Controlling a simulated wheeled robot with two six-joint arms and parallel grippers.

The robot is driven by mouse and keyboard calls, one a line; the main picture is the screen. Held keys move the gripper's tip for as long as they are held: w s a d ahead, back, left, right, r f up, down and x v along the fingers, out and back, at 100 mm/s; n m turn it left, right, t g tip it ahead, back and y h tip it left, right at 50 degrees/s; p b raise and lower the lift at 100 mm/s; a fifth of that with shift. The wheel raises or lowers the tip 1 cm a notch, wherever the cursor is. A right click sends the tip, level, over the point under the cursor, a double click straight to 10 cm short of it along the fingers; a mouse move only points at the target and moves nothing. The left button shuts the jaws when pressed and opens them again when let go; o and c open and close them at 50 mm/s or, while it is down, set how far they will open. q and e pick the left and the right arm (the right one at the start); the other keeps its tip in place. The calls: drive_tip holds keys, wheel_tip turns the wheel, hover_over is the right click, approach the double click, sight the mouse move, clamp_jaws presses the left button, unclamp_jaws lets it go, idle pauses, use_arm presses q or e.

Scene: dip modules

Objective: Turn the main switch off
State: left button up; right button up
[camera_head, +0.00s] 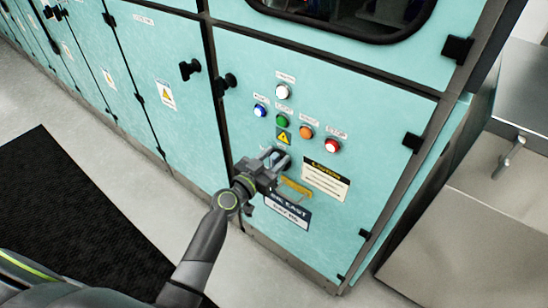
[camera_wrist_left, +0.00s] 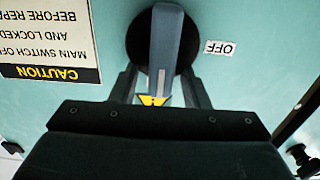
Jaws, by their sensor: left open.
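The main switch has a grey bar handle (camera_wrist_left: 166,50) on a black round base (camera_wrist_left: 190,45), on the teal cabinet front. An "OFF" label (camera_wrist_left: 220,47) sits to the right of the base in the left wrist view, which shows lettering upside down. The handle lies along the picture's up-down line and does not point at that label. My left gripper (camera_head: 276,158) is at the switch and hides most of it in the head view. In the wrist view its open fingers (camera_wrist_left: 158,84) stand on either side of the handle; whether they touch it I cannot tell.
Above the gripper are a white (camera_head: 282,91), a blue (camera_head: 260,110), a green (camera_head: 282,121), an orange (camera_head: 306,132) and a red button (camera_head: 332,145). A caution sign (camera_head: 325,181) is to the right. A black mat (camera_head: 75,220) lies on the floor.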

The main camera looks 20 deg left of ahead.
use_arm(q)
drive_tip(key=shift+c, duration=0.4)
clamp_jaws()
